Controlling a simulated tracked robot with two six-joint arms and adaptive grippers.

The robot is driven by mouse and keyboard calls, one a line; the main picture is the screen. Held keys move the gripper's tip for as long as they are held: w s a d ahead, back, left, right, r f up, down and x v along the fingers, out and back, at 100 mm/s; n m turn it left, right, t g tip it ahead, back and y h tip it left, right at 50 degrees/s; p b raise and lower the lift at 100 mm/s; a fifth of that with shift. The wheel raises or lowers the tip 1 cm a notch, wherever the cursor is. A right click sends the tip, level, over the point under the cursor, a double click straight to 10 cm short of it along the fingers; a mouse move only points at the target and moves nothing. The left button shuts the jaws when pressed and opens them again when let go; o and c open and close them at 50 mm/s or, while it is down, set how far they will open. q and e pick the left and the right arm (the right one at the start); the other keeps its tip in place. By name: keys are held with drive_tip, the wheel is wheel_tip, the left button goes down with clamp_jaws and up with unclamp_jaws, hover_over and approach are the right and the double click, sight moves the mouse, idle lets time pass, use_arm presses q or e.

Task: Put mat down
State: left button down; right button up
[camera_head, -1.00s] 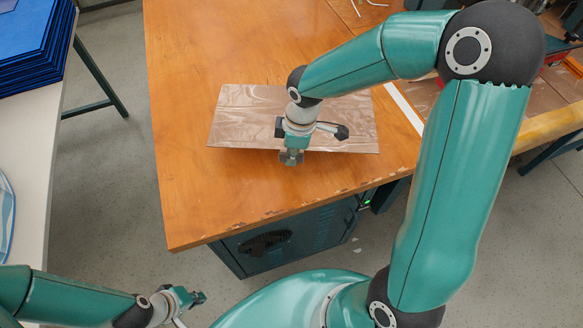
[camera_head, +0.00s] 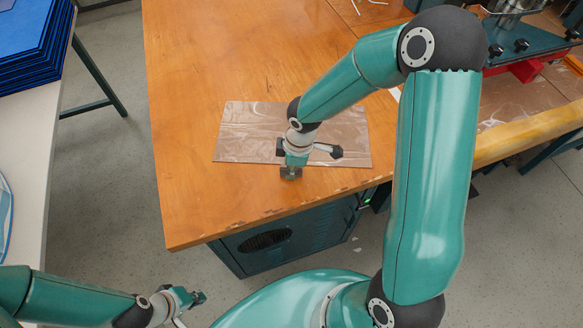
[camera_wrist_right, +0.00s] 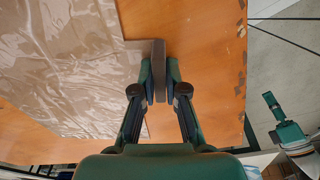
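The mat (camera_head: 240,135) is a clear, brownish, shiny sheet lying flat on or just above the wooden table (camera_head: 200,205), near its front edge. My right gripper (camera_head: 291,171) is at the mat's near edge, pointing down. In the right wrist view, my right gripper (camera_wrist_right: 159,85) is shut on a grey block-like piece (camera_wrist_right: 159,55) at the edge of the mat (camera_wrist_right: 60,70). My arm hides part of the mat in the head view. My left gripper (camera_head: 198,298) is away from the table at lower left; its opening is unclear.
A stack of blue sheets (camera_head: 30,40) lies on a white table (camera_head: 30,150) at the left. Equipment with a red part (camera_head: 525,70) stands at the back right, behind a yellow roll (camera_head: 530,135). The table left of the mat is clear.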

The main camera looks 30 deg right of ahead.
drive_tip(key=o, duration=0.5)
drive_tip(key=shift+r, duration=0.1)
drive_tip(key=r, duration=0.8)
drive_tip(key=s+d+r+p, duration=0.1)
drive_tip(key=r, duration=0.2)
drive_tip(key=shift+r, duration=0.4)
